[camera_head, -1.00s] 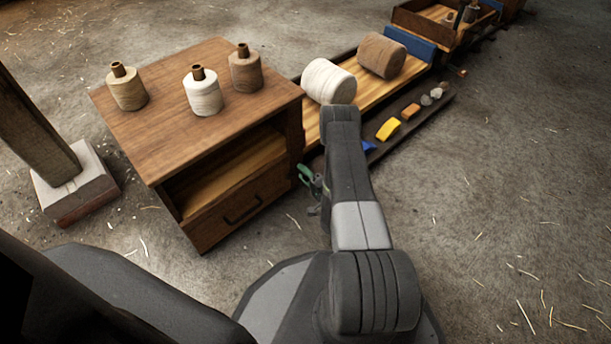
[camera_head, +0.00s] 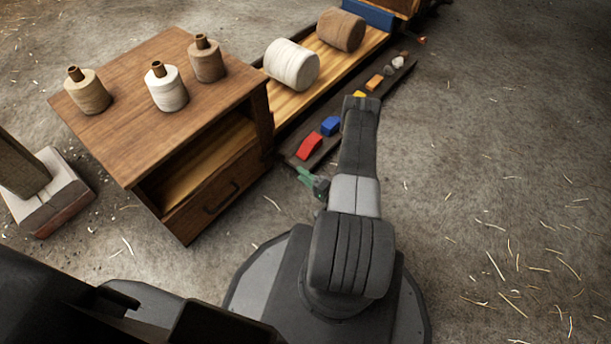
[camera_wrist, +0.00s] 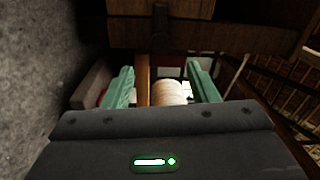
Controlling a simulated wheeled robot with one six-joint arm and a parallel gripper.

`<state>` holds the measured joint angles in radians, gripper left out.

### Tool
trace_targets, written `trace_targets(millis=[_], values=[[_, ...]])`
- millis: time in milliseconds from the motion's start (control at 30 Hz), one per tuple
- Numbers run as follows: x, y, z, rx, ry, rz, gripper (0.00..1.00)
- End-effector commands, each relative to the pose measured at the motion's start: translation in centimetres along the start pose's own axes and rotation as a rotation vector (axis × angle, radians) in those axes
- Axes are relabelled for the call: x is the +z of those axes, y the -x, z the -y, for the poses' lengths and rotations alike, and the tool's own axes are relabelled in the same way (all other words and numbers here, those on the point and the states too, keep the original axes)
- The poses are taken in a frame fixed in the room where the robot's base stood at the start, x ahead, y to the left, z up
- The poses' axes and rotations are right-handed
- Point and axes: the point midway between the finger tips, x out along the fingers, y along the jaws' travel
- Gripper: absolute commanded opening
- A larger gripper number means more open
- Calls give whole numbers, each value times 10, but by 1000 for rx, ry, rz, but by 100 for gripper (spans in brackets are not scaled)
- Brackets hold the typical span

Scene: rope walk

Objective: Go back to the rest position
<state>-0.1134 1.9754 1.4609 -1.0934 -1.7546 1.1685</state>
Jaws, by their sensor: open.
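My gripper (camera_wrist: 162,82) has two green fingers, spread apart in the wrist view, with nothing held between them. A pale roll shows beyond the gap, apart from the fingers as far as I can tell. In the head view my gripper (camera_head: 308,178) is mostly hidden behind my dark arm; a bit of green shows low beside the wooden cabinet's (camera_head: 155,95) right front corner. My arm reaches forward from its round base, to the right of the cabinet.
Several cone spools (camera_head: 166,88) stand on the cabinet. Behind it, a white roll (camera_head: 292,64) and a brown roll (camera_head: 341,30) lie on a long wooden bed. A dark rail holds a red block (camera_head: 310,146) and a blue block (camera_head: 330,126). Straw-littered floor at right is open.

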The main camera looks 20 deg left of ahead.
Motion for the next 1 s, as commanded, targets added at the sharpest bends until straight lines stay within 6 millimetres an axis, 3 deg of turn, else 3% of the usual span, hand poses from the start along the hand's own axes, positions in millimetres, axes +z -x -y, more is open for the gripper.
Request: trace_targets(millis=[733, 1000], values=[[0, 4, 0, -1, 1, 1, 53], [0, -16, -1, -2, 4, 4, 53]])
